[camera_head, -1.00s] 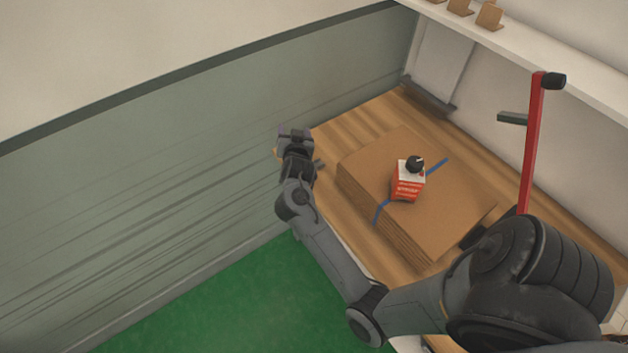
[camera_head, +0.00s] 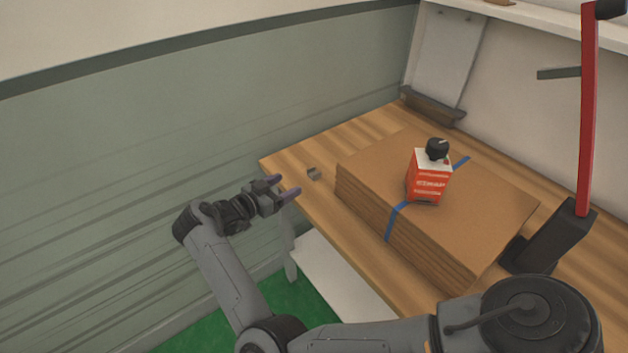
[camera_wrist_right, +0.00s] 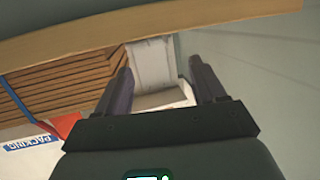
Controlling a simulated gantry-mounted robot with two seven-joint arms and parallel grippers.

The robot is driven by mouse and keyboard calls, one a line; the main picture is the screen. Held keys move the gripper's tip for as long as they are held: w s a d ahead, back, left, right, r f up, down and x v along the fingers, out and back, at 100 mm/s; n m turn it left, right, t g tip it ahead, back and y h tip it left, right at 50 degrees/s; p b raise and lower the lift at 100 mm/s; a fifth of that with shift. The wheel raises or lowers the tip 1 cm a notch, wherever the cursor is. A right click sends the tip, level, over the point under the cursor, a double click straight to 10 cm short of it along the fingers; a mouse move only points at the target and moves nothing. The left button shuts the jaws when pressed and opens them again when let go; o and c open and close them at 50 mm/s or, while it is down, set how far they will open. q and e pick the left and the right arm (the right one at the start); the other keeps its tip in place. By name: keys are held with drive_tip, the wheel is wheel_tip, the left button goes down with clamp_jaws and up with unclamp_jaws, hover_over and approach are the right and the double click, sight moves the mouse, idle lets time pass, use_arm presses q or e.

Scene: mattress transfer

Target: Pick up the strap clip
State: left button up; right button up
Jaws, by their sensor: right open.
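My right gripper (camera_head: 283,187) is open and empty at the table's edge. The right wrist view also shows the fingers apart (camera_wrist_right: 160,70); I cannot make out the clip there. My left gripper is not in view.
A stack of flat cardboard (camera_head: 480,210) with a blue strap (camera_head: 398,214) fills the table's middle. A red and white box (camera_head: 429,180) stands on it, topped by a dark round object (camera_head: 437,149). A red lever (camera_head: 587,110) rises at right. A green wall (camera_head: 200,130) is behind.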

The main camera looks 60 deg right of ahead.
sight(309, 180)
drive_tip(key=x, duration=0.5)
drive_tip(key=shift+b, duration=0.3)
drive_tip(key=shift+s+d+f, duration=0.15)
drive_tip(key=shift+d, duration=0.2)
drive_tip(key=b+x, duration=0.1)
drive_tip(key=x, duration=0.2)
drive_tip(key=shift+s+d+f, duration=0.1)
drive_tip(key=shift+s, duration=0.1)
drive_tip(key=shift+s+d+b, duration=0.1)
drive_tip(key=shift+d+b, duration=0.2)
drive_tip(key=shift+d, duration=0.2)
drive_tip(key=shift+a, duration=0.1)
drive_tip(key=shift+c, duration=1)
drive_tip(key=c, duration=1)
